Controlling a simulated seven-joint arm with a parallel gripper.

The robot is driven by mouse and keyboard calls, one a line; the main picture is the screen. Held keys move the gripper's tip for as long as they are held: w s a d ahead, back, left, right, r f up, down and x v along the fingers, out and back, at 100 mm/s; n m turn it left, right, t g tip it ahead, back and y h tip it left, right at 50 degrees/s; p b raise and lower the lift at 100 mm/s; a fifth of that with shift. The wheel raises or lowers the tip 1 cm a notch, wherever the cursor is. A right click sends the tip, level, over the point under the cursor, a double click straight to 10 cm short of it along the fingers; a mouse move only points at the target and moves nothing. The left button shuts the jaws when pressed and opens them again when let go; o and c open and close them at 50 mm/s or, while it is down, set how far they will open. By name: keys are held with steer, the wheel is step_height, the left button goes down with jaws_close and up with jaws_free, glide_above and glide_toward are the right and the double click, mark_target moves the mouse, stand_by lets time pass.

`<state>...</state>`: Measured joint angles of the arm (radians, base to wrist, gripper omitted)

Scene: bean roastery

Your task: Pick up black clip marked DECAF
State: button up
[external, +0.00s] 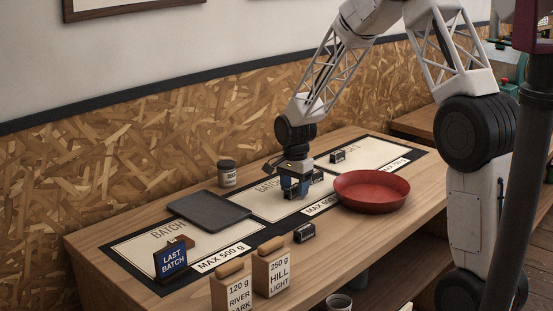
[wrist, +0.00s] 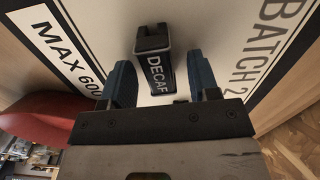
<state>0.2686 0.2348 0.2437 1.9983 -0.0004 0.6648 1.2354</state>
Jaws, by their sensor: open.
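The black clip marked DECAF (wrist: 153,58) stands on the cream middle mat panel in the wrist view, its white lettering facing my gripper. My gripper (wrist: 163,80) is open, with one blue finger on each side of the clip and visible gaps between. In the external view my gripper (external: 294,188) is low over the middle panel. A dark clip (external: 291,195) shows at its fingers there, its lettering too small to read, and another dark clip (external: 317,176) sits just behind.
A red bowl (external: 371,190) stands close on the right. More black clips lie at the back (external: 338,156) and front edge (external: 304,232). A grey tray (external: 209,208), a jar (external: 227,174), a LAST BATCH sign (external: 171,262) and two labelled bags (external: 272,270) are to the left.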

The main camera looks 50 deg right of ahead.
mark_target(294, 186)
stand_by(0.5)
steer(key=c, duration=1)
steer(key=shift+r, duration=0.75)
step_height(294, 186, up, 2)
steer(key=shift+r, duration=0.1)
steer(key=s+a, duration=0.1)
steer(key=s, duration=0.4)
steer(key=s+a, duration=0.1)
steer(key=s, duration=0.4)
steer(key=s+a+r, duration=0.1)
steer(key=s+a, duration=0.1)
steer(key=s, duration=0.3)
steer(key=shift+s+r, duration=0.1)
steer(key=shift+s, duration=0.1)
